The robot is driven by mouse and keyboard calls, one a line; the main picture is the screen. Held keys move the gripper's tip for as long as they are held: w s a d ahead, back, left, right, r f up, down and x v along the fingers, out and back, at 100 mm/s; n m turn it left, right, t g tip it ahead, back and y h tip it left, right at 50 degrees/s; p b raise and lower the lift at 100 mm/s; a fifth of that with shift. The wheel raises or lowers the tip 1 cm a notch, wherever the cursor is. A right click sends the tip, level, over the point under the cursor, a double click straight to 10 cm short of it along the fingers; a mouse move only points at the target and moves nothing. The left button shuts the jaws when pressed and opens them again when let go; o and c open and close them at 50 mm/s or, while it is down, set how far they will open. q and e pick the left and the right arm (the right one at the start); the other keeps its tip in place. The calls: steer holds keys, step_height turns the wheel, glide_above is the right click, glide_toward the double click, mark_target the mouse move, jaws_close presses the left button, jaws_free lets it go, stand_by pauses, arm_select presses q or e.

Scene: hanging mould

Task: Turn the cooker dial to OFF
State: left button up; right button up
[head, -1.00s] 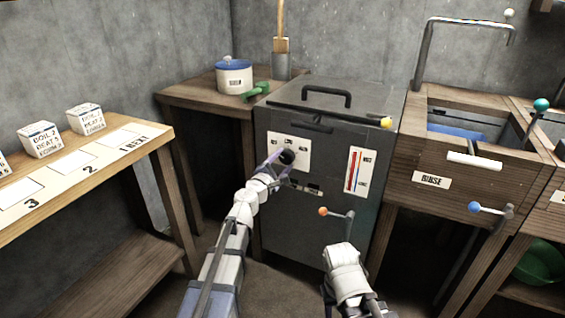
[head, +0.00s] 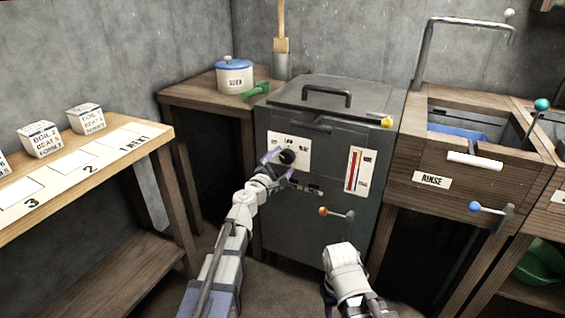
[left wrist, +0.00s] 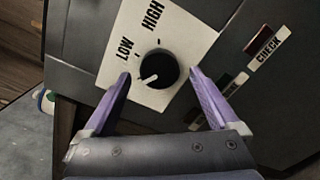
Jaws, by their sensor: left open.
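The cooker (head: 315,225) is a dark grey metal box with a lid. Its black round dial (head: 288,157) sits on a white label plate on the front. In the left wrist view the dial (left wrist: 158,70) has a white pointer mark aimed down and left, away from the words LOW and HIGH; no OFF word is readable. My left gripper (head: 278,166) is open, its purple fingers (left wrist: 159,74) on either side of the dial, with gaps visible. My right arm shows low in the head view, but its gripper fingers cannot be made out.
A red-marked gauge (head: 360,171) and an orange-knobbed lever (head: 337,214) are on the cooker front. A wooden rinse basin (head: 470,180) stands right. A shelf (head: 100,180) with labelled cubes is left. A blue-lidded pot (head: 234,76) stands behind.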

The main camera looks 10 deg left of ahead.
arm_select(q)
steer(key=v, duration=0.7)
